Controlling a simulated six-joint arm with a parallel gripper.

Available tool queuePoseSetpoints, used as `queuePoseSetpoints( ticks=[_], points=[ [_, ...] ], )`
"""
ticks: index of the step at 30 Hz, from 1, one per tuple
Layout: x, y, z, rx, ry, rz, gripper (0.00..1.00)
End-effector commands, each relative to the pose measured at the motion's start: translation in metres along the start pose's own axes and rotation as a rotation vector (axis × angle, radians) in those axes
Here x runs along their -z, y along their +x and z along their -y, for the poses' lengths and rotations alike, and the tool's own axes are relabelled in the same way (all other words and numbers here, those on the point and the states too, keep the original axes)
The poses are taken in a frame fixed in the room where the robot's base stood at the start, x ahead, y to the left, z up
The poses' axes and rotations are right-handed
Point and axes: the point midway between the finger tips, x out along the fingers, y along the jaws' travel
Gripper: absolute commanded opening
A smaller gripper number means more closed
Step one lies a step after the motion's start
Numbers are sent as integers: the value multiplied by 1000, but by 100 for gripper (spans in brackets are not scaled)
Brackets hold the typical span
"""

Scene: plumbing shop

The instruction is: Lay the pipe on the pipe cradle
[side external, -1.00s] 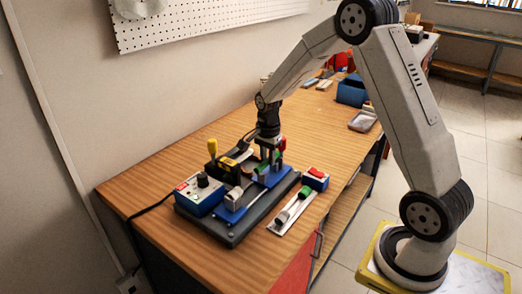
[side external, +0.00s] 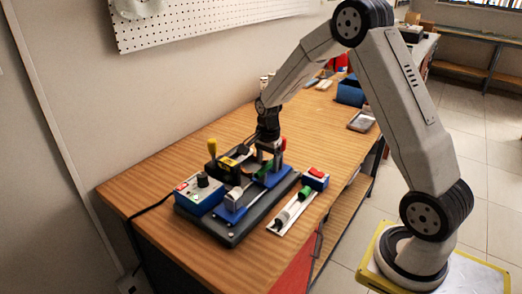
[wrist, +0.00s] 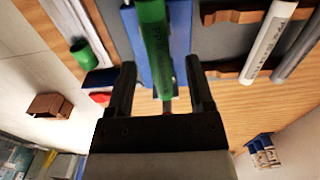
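A green pipe with faint lettering (wrist: 155,40) runs down between the fingers of my gripper (wrist: 161,64) in the wrist view. A gap shows on each side of the pipe, so the fingers are open and apart from it. A long blue bar (wrist: 182,35) lies behind the pipe. In the side view, my gripper (side external: 268,147) is low over the blue part of the dark base plate (side external: 225,232); a bit of green shows beside it, mostly hidden. Brown notched supports (wrist: 227,17) bear a white pipe (wrist: 270,42) and a grey pipe (wrist: 303,50). I cannot tell which part is the cradle.
A blue control box (side external: 199,199) with a black knob and a yellow-topped lever (side external: 212,146) stand on the left. A pale strip with a green-capped piece (side external: 292,211) and a red-topped blue box (side external: 315,180) lie to the right.

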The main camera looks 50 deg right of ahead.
Motion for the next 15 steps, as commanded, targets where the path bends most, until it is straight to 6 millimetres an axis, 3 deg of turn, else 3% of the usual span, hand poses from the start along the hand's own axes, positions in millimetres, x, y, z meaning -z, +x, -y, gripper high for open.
queuePoseSetpoints(
  ticks=[8, 15],
  points=[
    [0, -2, 0, 0, 0, 0, 68],
    [0, -19, 1, 3, 0, -1, 68]
  ],
)
